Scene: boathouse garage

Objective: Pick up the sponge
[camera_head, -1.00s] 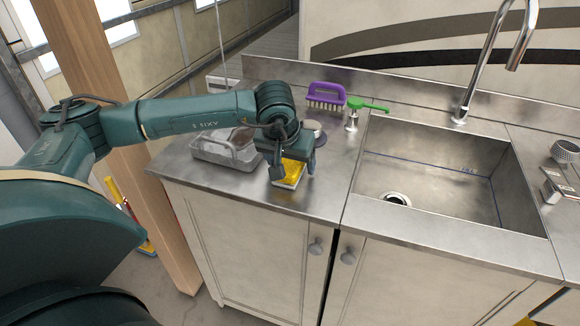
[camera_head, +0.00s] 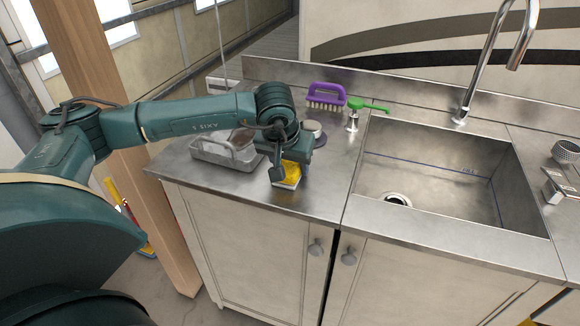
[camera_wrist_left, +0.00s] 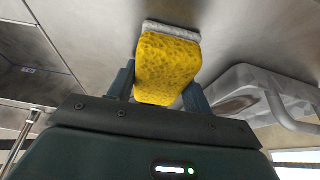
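The sponge (camera_head: 289,176), yellow with a pale layer, is on the steel counter (camera_head: 320,200) near its front edge, left of the sink. My left gripper (camera_head: 287,172) is above it, pointing down, and partly hides it. In the left wrist view the sponge (camera_wrist_left: 168,65) sits between the two fingers of my left gripper (camera_wrist_left: 160,88), which are closed against its sides. I see no clear gap between sponge and counter. My right gripper is not in view.
A grey metal caddy (camera_head: 222,154) stands left of the sponge. Behind are a round-headed item (camera_head: 313,127), a purple brush (camera_head: 326,97) and a green-topped dispenser (camera_head: 368,106). The sink (camera_head: 430,185) and faucet (camera_head: 490,60) are to the right. A wooden post (camera_head: 150,200) stands left.

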